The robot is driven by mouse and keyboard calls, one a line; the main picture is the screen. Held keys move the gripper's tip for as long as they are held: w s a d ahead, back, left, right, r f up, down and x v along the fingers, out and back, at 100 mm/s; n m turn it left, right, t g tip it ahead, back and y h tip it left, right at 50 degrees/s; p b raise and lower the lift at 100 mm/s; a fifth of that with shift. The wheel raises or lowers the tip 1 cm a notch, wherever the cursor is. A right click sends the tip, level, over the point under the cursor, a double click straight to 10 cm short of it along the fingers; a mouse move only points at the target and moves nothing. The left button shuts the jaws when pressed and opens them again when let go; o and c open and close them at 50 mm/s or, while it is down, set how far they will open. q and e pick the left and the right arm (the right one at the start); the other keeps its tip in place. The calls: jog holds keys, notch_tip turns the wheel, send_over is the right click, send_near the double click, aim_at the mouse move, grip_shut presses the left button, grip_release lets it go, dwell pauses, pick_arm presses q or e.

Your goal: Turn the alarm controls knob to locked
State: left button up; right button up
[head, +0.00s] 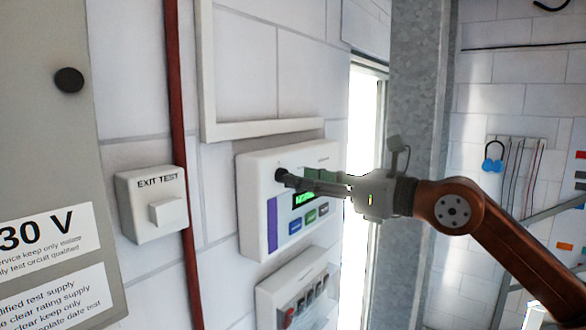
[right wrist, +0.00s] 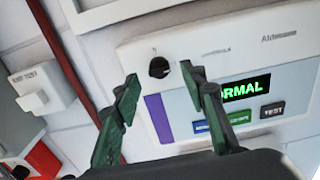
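The alarm controls panel (head: 256,220) is a white wall box with a purple stripe, a green-lit display and several coloured buttons. Its knob (right wrist: 159,67) is small, round and black, at the panel's upper left; in the head view it sits right by my fingertips. My right gripper (head: 288,181) reaches in from the right. In the right wrist view the fingers of my right gripper (right wrist: 159,76) are apart, with the knob showing between and just beyond the tips. I cannot tell whether they touch it. The display (right wrist: 246,88) shows "ORMAL", its left end hidden by a finger. My left gripper is not in view.
An exit test box (head: 135,212) and a red pipe (head: 177,120) are left of the panel. A second box with switches (head: 265,290) is below it. A white frame (head: 208,90) is above. A grey steel column (head: 415,90) stands to the right, behind my arm.

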aim_at(285, 173)
jog(key=p+x, duration=0.1)
jog(key=x, duration=0.2)
jog(key=shift+a+r, duration=0.15)
jog(key=shift+a, duration=0.1)
jog(key=shift+w, duration=0.15)
jog(key=shift+c, duration=0.6)
grip_shut()
